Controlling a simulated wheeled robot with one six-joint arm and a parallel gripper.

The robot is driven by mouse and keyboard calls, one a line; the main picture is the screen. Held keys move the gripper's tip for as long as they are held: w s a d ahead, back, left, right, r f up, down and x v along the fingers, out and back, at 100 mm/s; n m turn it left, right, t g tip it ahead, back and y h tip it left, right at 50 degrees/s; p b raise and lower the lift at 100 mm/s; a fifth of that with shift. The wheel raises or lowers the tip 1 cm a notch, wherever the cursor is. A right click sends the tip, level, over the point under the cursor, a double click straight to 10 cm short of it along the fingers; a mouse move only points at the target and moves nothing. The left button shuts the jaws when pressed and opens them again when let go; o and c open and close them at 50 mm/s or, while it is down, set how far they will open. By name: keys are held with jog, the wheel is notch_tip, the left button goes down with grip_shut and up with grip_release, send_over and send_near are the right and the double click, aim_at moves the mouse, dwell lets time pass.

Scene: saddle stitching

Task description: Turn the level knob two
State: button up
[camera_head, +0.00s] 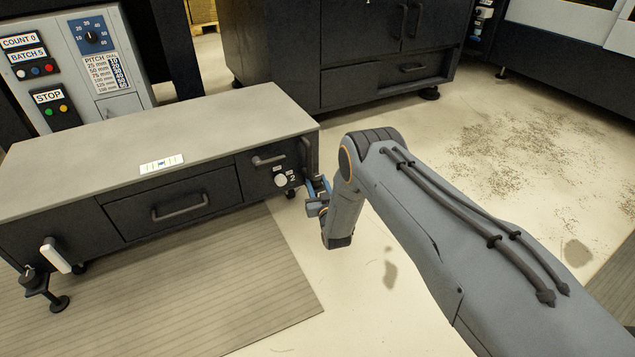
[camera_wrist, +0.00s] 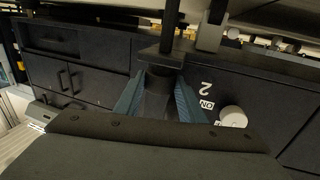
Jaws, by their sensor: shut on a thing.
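My gripper (camera_head: 318,193) is at the front right corner of the dark bench unit (camera_head: 125,213), low beside its edge. In the wrist view, the blue fingers of my gripper (camera_wrist: 157,97) are on either side of a dark knob (camera_wrist: 157,80), shut on it. A dark block and an upright rod (camera_wrist: 171,22) line up with this knob. In the head view the knob is hidden by my gripper and wrist. The panel beside it carries a "2" label and a white round knob (camera_head: 281,180), which also shows in the wrist view (camera_wrist: 233,117) with an "ON" label.
A drawer with a bar handle (camera_head: 180,208) is in the unit's front. A levelling foot (camera_head: 46,288) and a white lever (camera_head: 56,255) are at its left end. A dark cabinet (camera_head: 345,50) stands behind.

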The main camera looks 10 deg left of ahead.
dwell(0.4)
jog(key=o, duration=0.8)
jog(key=shift+c, duration=0.2)
jog(key=shift+s, duration=0.1)
jog(key=p+v, duration=0.3)
jog(key=v, duration=0.4)
jog(key=shift+s+p, duration=0.3)
jog(key=shift+p, duration=0.05)
jog(key=shift+d, duration=0.15)
